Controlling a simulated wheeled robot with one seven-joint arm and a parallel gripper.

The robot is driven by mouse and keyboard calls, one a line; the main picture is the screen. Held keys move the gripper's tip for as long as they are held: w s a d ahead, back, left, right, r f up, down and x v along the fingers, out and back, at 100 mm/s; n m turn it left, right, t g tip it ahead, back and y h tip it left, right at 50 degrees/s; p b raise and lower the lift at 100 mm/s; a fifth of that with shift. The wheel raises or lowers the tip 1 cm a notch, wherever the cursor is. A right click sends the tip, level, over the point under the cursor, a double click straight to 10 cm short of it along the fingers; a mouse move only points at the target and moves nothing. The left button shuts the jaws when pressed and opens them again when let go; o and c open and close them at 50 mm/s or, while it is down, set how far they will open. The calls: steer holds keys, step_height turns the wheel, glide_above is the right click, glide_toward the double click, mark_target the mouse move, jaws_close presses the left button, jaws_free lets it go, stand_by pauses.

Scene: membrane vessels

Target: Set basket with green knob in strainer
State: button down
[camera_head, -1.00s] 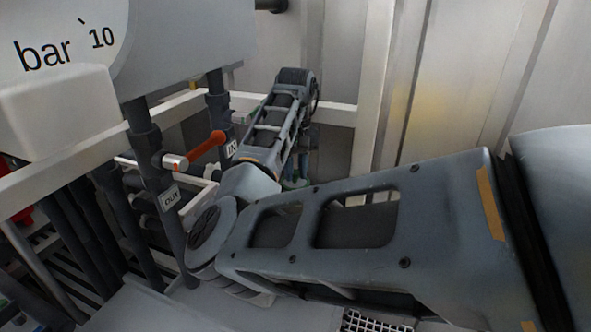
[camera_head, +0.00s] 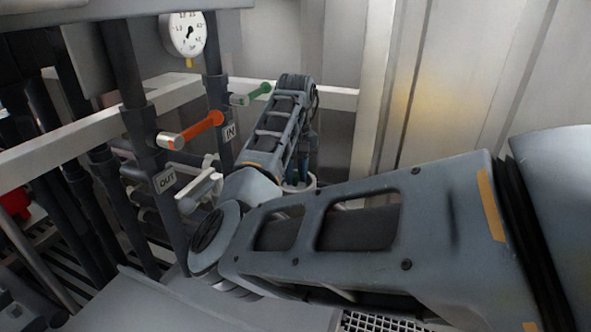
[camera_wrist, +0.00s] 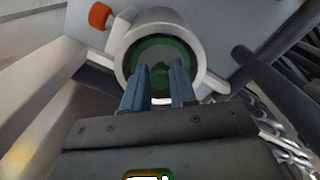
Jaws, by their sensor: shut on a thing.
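In the wrist view, my gripper (camera_wrist: 158,70) is shut on the green knob (camera_wrist: 160,76), which sits between the two blue-grey fingers. A green ring, apparently the basket's rim (camera_wrist: 183,45), surrounds the knob inside the round opening of the pale strainer (camera_wrist: 122,45). The basket's body and its depth in the strainer are hidden. In the head view, the strainer's pale rim (camera_head: 311,184) shows just below my gripper (camera_head: 298,178), with some green between. My arm and wrist hide most of this spot.
A pale rail (camera_head: 60,146) and a metal wall (camera_head: 455,80) bound the space.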

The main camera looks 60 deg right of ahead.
steer(key=shift+f+b, duration=0.4)
steer(key=shift+f, duration=1)
steer(key=shift+f+p, duration=0.2)
steer(key=shift+p, duration=0.15)
steer(key=c, duration=0.8)
jaws_free()
step_height(320, 180, up, 8)
steer(key=shift+f, duration=0.15)
